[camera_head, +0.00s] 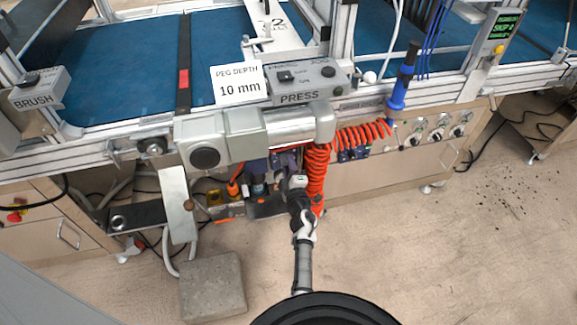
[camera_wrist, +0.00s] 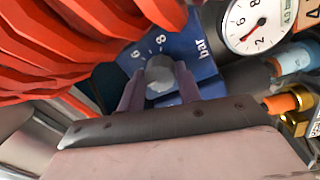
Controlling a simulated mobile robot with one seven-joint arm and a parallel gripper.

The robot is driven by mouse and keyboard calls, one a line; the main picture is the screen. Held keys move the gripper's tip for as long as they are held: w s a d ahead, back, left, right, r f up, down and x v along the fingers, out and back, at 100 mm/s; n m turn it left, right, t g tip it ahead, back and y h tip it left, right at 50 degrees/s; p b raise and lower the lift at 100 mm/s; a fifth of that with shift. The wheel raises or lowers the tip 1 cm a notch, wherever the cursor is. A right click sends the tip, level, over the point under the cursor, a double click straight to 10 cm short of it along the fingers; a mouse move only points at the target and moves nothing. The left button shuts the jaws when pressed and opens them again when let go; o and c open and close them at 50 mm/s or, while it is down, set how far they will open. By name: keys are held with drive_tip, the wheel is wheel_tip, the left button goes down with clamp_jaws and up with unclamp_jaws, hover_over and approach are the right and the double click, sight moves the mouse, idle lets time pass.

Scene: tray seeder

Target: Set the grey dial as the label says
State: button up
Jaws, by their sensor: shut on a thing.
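The grey dial (camera_wrist: 160,73) sits on a blue plate (camera_wrist: 190,43) with the numbers 6 and 8 and the word "bar". My gripper (camera_wrist: 158,88) is shut on the dial, one finger on each side. A round gauge (camera_wrist: 257,22) with a red needle is at the upper right of the wrist view. A white label (camera_wrist: 290,14) beside it shows "4.0", partly cut off. In the head view my gripper (camera_head: 293,183) is low under the press, and the dial is hidden there.
Red coiled hose (camera_wrist: 70,45) fills the upper left of the wrist view, close to my gripper; it also hangs beside my arm in the head view (camera_head: 316,170). Blue and orange fittings (camera_wrist: 282,102) are on the right. A sign reading "PEG DEPTH 10 mm" (camera_head: 238,84) stands above.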

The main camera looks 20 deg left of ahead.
drive_tip(key=o, duration=1)
drive_tip(key=shift+s+d, duration=0.1)
drive_tip(key=p+v, duration=0.4)
drive_tip(key=v, duration=0.9)
drive_tip(key=shift+s+d, duration=0.2)
drive_tip(key=shift+s, duration=0.05)
drive_tip(key=shift+f, duration=0.1)
